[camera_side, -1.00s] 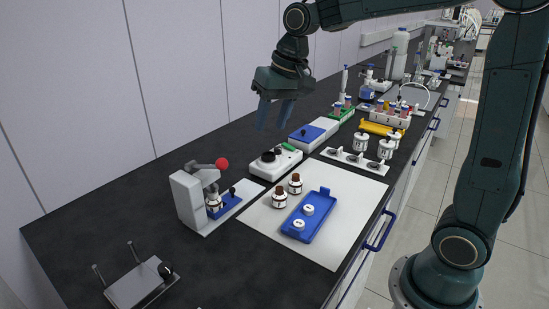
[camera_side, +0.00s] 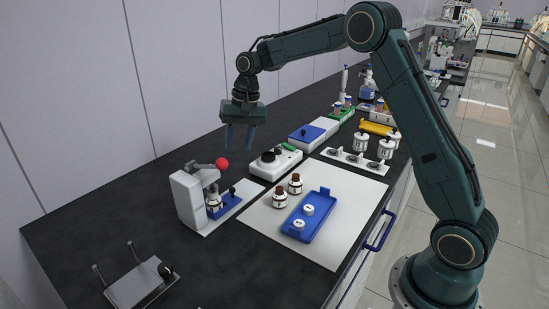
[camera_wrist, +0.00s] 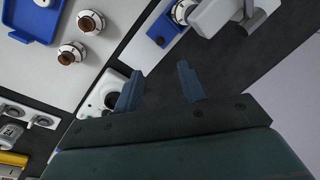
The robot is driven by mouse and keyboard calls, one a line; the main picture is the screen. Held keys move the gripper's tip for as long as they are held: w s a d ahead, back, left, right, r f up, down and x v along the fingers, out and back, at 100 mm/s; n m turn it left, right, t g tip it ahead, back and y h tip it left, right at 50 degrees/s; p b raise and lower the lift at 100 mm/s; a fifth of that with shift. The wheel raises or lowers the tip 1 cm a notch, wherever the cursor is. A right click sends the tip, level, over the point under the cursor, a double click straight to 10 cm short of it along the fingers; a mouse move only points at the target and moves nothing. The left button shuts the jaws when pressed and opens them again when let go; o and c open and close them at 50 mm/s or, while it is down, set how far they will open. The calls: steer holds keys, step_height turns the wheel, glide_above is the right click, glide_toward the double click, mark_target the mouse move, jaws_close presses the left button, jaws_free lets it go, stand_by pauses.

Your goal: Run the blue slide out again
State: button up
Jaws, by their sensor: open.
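The blue slide (camera_side: 229,201) sits low on the white press-like device (camera_side: 188,200), with a small dark knob on its right end. A small white bottle with a dark label (camera_side: 213,200) stands at the slide's inner end, under the device's head. A lever with a red ball (camera_side: 222,164) reaches out from the top of the device. In the wrist view the blue slide (camera_wrist: 163,30) shows at the top, beside the white device (camera_wrist: 222,12). My gripper (camera_side: 239,150) is open and empty, above and behind the device; its two fingers also show in the wrist view (camera_wrist: 160,85).
A white mat (camera_side: 325,253) holds a blue tray (camera_side: 322,219) with two white caps and two brown-capped bottles (camera_side: 287,192). A white unit with a black knob (camera_side: 275,163) stands behind. A grey plate with posts (camera_side: 142,285) is at front left. Bare dark bench lies between.

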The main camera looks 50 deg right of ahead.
mark_target(233, 188)
steer(key=f, duration=0.4)
steer(key=w+a+f, duration=0.1)
steer(key=f, duration=0.4)
steer(key=a+f, duration=0.1)
steer(key=f, duration=0.3)
steer(key=shift+w+a+f, duration=0.15)
steer(key=shift+w+f, duration=0.05)
steer(key=shift+f, duration=0.05)
steer(key=shift+c, duration=0.4)
jaws_close()
